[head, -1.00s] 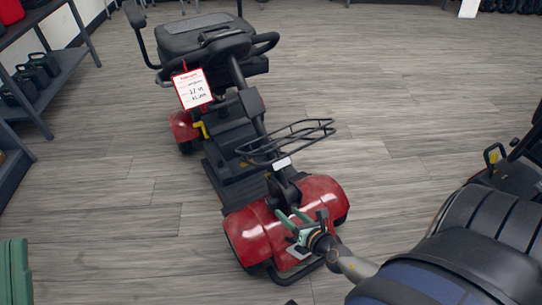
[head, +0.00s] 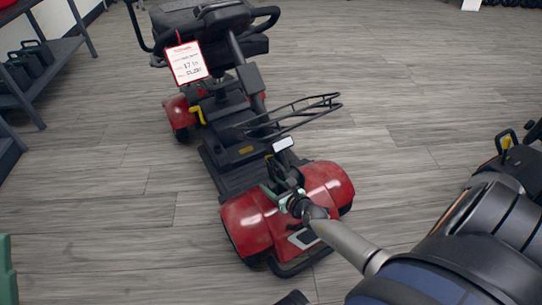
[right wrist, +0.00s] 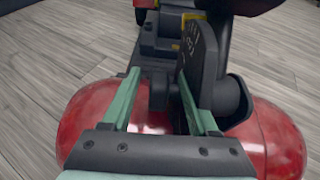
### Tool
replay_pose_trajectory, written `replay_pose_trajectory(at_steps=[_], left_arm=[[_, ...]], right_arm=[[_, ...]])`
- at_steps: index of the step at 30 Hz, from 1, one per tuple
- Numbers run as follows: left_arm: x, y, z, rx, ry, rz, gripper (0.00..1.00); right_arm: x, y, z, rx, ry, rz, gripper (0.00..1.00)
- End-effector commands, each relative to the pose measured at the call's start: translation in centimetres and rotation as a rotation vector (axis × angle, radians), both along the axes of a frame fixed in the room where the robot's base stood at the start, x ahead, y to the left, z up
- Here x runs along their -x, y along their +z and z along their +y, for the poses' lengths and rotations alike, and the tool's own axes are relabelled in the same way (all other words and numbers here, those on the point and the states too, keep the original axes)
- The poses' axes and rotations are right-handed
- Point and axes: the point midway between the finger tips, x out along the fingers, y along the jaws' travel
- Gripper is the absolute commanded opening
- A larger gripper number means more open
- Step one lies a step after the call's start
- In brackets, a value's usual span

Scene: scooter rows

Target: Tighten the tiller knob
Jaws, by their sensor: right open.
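A red and black mobility scooter (head: 240,222) stands on the floor in the head view. Its black tiller (head: 250,85) leans up from the front to the handlebar. My right gripper (head: 284,190) is at the tiller's foot, above the red front cover. In the right wrist view its two green fingers (right wrist: 158,78) are apart, with a small dark rounded part (right wrist: 158,92) between or just behind them. This may be the tiller knob; I cannot tell for sure, nor whether the fingers touch it. A dark upright plate (right wrist: 205,72) stands by the right finger. My left gripper is not in view.
A wire basket (head: 290,118) juts out above the gripper. A price tag (head: 187,63) hangs from the handlebar. A shelf (head: 55,65) stands at the left, and another scooter (head: 505,150) is at the right edge. The floor between is free.

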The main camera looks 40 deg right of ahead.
Motion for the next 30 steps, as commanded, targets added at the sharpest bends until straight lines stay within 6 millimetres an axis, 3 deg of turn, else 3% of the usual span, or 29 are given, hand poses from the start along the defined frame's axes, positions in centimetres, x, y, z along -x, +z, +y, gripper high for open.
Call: replay_pose_trajectory(at_steps=[5, 14, 30], left_arm=[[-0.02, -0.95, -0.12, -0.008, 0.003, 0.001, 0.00], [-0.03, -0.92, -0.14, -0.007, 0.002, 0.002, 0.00], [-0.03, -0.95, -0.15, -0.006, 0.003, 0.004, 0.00]], right_arm=[[-1.22, -0.58, -0.11, 0.000, -0.001, -0.001, 0.60], [-1.34, -0.52, -0.09, -0.001, 0.000, 0.000, 0.60], [-1.32, -0.53, -0.09, -0.001, 0.000, 0.000, 0.00]])
